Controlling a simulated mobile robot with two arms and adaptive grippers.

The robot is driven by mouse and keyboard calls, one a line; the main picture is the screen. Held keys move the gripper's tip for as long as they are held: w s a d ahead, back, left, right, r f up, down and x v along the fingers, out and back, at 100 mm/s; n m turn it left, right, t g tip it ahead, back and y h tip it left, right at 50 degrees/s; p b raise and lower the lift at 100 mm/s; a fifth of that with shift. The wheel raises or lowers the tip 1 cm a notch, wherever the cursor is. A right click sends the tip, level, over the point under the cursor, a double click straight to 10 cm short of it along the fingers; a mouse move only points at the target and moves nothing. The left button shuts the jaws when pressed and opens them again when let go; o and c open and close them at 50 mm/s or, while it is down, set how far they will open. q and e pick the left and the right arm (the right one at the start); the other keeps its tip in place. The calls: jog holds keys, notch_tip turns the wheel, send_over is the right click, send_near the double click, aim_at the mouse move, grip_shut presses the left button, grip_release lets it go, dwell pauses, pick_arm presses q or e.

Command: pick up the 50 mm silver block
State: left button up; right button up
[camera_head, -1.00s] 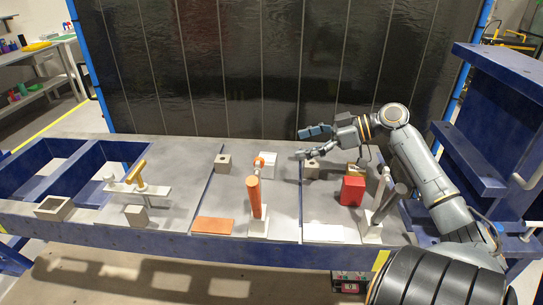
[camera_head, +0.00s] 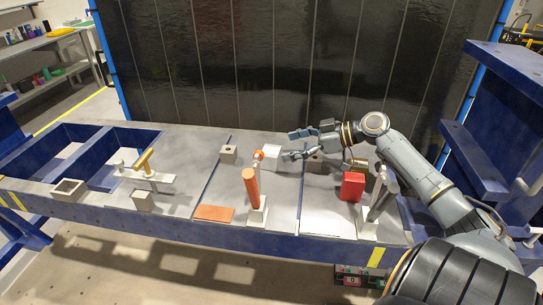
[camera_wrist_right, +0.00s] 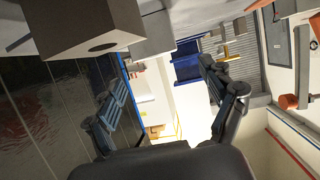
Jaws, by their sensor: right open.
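A pale silver-white block (camera_head: 268,161), which I take to be the silver block, lies on the bench behind the orange upright cylinder. My right gripper (camera_head: 297,144) is open and empty, pointing left. Its fingers are above and just right of this block, apart from it. In the right wrist view, tilted over, my open right gripper (camera_wrist_right: 164,70) has clear space between its fingers. A grey block (camera_wrist_right: 158,32) shows near the top there, partly behind a nearer brownish block with a hole (camera_wrist_right: 75,28); I cannot tell its size. My left gripper is not in view.
Close by stand an orange cylinder (camera_head: 251,187), a red block (camera_head: 352,186) and a grey-brown block (camera_head: 314,163) under my right wrist. A block with a hole (camera_head: 228,154) stands farther left. A dark panel (camera_head: 270,60) rises behind the bench.

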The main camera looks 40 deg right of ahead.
aim_at(273, 151)
jog(key=p+x, duration=0.1)
jog(key=x, duration=0.2)
jog(key=shift+w+f+p, duration=0.35)
jog(key=shift+p, duration=0.05)
jog(key=shift+w+a+f, duration=0.3)
jog(key=shift+w+f, duration=0.1)
jog(key=shift+w, duration=0.05)
jog(key=c, duration=1.4)
jog(key=shift+c, duration=1.1)
jog(key=shift+r, duration=0.1)
